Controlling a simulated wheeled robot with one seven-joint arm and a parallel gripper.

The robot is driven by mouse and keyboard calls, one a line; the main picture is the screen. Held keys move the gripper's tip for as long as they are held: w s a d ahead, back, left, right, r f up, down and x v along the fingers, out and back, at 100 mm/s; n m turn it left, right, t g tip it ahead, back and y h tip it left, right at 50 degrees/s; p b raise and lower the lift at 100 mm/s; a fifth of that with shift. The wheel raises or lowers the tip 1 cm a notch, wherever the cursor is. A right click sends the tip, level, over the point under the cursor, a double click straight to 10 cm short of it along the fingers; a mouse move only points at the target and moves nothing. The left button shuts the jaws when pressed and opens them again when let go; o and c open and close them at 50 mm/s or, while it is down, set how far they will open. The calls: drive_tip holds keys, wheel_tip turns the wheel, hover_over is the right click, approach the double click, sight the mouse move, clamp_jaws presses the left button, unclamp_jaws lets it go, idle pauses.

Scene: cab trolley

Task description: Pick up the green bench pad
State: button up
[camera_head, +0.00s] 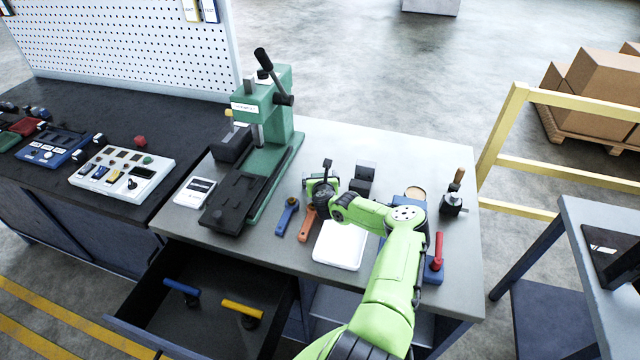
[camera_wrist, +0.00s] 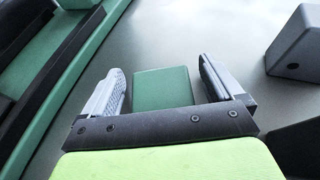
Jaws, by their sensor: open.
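The green bench pad (camera_wrist: 164,88) shows in the wrist view as a dark green block on the grey bench top. It lies between the two fingers of my gripper (camera_wrist: 160,72), with a visible gap on each side. My gripper is open and not closed on the pad. The pad's near end is hidden behind the gripper's dark crossbar. In the head view my gripper (camera_head: 322,178) points down at the bench, right of the green press. I cannot clearly make out the pad there, as my gripper and arm cover that spot.
The green press (camera_head: 262,130) stands left of my gripper. A dark block (camera_head: 363,176) stands close on the right. A blue-handled tool (camera_head: 287,216), an orange-handled tool (camera_head: 307,224) and a white tray (camera_head: 340,245) lie nearer the front. An open drawer (camera_head: 215,300) is below.

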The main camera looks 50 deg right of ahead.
drive_tip(key=shift+d, duration=0.1)
drive_tip(key=shift+c, duration=0.2)
drive_tip(key=c, duration=1.1)
wheel_tip(320, 180, up, 10)
drive_tip(key=p, duration=0.3)
drive_tip(key=shift+r, duration=0.1)
